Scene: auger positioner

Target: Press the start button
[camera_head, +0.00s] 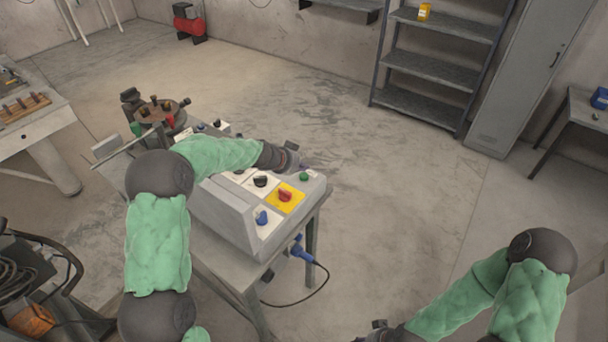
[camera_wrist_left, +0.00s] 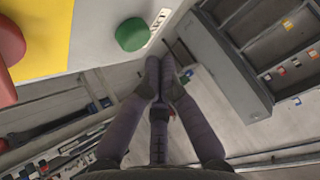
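A grey control box (camera_head: 228,215) stands on a metal table. A round green button (camera_head: 304,177) sits near its right end, beside a small white label; it also shows large in the left wrist view (camera_wrist_left: 134,34). My left gripper (camera_head: 298,162) is above the box's far right part, just behind the green button in the head view. In the left wrist view its fingertips (camera_wrist_left: 160,62) are together with nothing between them, just below and right of the button, with a visible gap. My right gripper (camera_head: 378,328) is low at the bottom edge, away from the box, its fingers too unclear to judge.
A red knob on a yellow plate (camera_head: 285,196) lies close to the green button. A black knob (camera_head: 260,181) and a blue knob (camera_head: 262,217) are also on the panel. A blue plug with a cable (camera_head: 302,252) hangs at the box's side. Floor to the right is clear.

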